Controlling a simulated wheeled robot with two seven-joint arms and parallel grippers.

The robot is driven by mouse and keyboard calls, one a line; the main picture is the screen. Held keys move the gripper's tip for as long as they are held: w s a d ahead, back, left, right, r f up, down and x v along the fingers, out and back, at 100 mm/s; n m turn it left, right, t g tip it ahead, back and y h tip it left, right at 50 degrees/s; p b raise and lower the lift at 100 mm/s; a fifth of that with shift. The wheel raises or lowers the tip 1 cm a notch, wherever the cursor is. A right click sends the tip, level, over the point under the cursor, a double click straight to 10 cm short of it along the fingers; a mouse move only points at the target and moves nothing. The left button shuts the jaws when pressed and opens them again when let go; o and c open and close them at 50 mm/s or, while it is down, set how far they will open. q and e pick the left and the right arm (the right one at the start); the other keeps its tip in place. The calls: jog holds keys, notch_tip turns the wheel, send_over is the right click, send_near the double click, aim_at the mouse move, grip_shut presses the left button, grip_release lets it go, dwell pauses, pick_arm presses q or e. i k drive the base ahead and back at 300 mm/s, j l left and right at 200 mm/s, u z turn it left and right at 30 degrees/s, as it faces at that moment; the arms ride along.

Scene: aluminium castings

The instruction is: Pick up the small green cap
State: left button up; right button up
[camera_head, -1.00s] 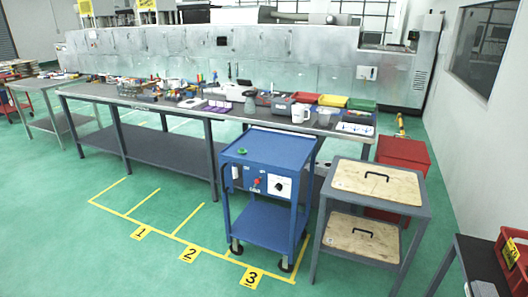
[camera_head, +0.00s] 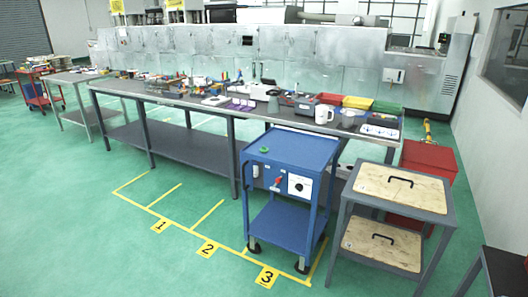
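The small green cap (camera_head: 264,149) lies on the top shelf of the blue cart (camera_head: 300,147), near its left front corner. It is tiny at this distance, so its detail cannot be made out. Neither of my grippers shows in the head view.
A long grey workbench (camera_head: 170,102) crowded with tools stands behind the cart. A table with wooden boards (camera_head: 378,190) stands close on its right, with a red box (camera_head: 430,160) behind. Green floor with yellow-marked bays (camera_head: 160,200) is clear at the front left.

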aim_at(263, 150)
jog(key=i+u, duration=0.15)
jog(key=u, duration=0.2)
jog(key=i+l+u, duration=0.1)
jog(key=u, duration=0.25)
jog(key=i+l+u, duration=0.3)
jog(key=i+l, duration=0.3)
jog(key=i+l+u, duration=0.3)
jog(key=i+l, duration=0.3)
jog(key=l, duration=0.15)
jog(key=i+l, duration=0.35)
jog(key=l, duration=0.15)
jog(key=i+l, duration=0.35)
jog(key=l, duration=0.15)
